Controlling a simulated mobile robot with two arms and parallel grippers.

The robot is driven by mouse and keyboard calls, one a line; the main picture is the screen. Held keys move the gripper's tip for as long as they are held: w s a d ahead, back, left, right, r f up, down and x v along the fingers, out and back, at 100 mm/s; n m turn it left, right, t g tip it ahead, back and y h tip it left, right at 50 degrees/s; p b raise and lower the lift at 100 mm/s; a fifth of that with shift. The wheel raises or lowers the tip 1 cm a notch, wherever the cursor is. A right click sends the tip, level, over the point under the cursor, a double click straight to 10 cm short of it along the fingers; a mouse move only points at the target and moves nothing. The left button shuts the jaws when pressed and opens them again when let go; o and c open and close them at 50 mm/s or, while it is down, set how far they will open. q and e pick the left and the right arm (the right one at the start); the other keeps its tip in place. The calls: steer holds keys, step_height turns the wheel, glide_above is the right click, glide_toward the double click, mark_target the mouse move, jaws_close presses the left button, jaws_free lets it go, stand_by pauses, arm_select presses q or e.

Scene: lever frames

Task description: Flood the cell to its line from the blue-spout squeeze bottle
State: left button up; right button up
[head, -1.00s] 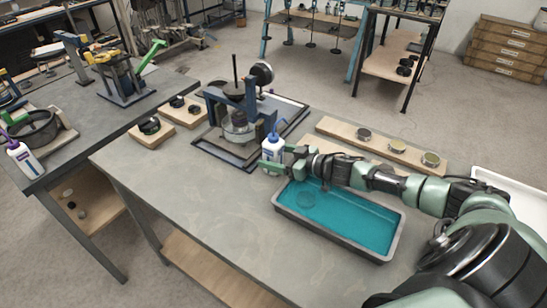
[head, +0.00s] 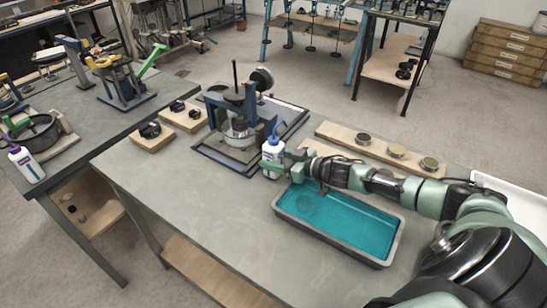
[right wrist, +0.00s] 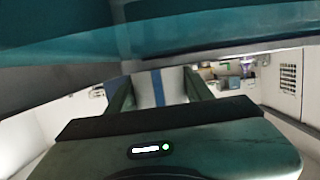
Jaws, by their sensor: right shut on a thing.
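The blue-spout squeeze bottle (head: 272,150) is white with a blue cap and spout, and is upright near the front right corner of the loading device's base. My right gripper (head: 274,166) is shut around its lower body. I cannot tell whether its base touches the bench. In the right wrist view part of the bottle, white with a blue stripe (right wrist: 161,87), shows between the fingers. The cell (head: 238,138) sits low inside the blue-framed loading device (head: 212,107), left of the bottle. Its water level and line are too small to read. My left gripper is out of view.
A grey tray of teal liquid (head: 340,247) lies under my right forearm. A wooden board (head: 340,133) with several round tins is behind it. A purple-spout bottle (head: 27,165) stands on the left bench. The bench's front left (head: 180,190) is clear.

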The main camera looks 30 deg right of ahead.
steer(key=shift+r+p, duration=1.1)
steer(key=shift+r, duration=0.15)
steer(key=shift+a, duration=0.1)
